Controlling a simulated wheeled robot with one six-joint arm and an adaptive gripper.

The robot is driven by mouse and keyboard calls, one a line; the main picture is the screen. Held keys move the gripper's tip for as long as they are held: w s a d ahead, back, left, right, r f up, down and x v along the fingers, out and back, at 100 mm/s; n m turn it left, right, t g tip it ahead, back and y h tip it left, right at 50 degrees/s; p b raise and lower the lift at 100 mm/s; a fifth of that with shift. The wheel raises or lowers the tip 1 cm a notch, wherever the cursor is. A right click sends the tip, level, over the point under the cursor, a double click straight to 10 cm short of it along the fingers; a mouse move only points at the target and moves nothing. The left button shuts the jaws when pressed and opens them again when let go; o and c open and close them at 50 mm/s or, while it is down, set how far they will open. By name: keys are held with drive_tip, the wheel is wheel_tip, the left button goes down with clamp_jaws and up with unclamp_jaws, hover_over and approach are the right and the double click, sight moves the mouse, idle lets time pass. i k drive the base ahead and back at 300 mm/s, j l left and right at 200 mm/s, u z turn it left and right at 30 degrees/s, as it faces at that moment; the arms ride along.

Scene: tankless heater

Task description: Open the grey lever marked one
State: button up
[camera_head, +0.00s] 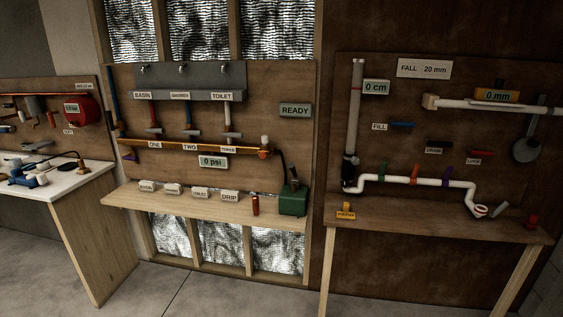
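The grey lever marked one (153,131) is small and sits on the left vertical pipe, just above the label ONE (155,143) on the copper pipe. It appears to lie across its pipe, though it is too small to be sure. Similar grey levers sit above the labels TWO (190,147) and THREE (228,149). My gripper is not in view, and nothing of my arm shows near the levers.
A wooden shelf (170,211) with several small labelled blocks juts out below the levers. A green box (293,200) stands at its right end. A white-topped bench (80,182) is at left, another wooden bench (420,225) at right. The foreground floor is clear.

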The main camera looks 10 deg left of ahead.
sight(152, 129)
drive_tip(key=i+j+u, duration=0.15)
drive_tip(key=i+u, duration=0.25)
drive_tip(key=i, duration=0.35)
drive_tip(key=i+l+u, duration=0.15)
drive_tip(key=i+u, duration=0.3)
drive_tip(key=i, duration=0.35)
drive_tip(key=i+j+z, duration=0.1)
drive_tip(key=i+j, duration=0.15)
drive_tip(key=i+j+z, duration=0.25)
drive_tip(key=i+j, duration=0.2)
drive_tip(key=j, duration=0.25)
drive_tip(key=i+j+z, duration=0.1)
drive_tip(key=i+j, duration=0.15)
drive_tip(key=i+j+z, duration=0.15)
drive_tip(key=j, duration=0.35)
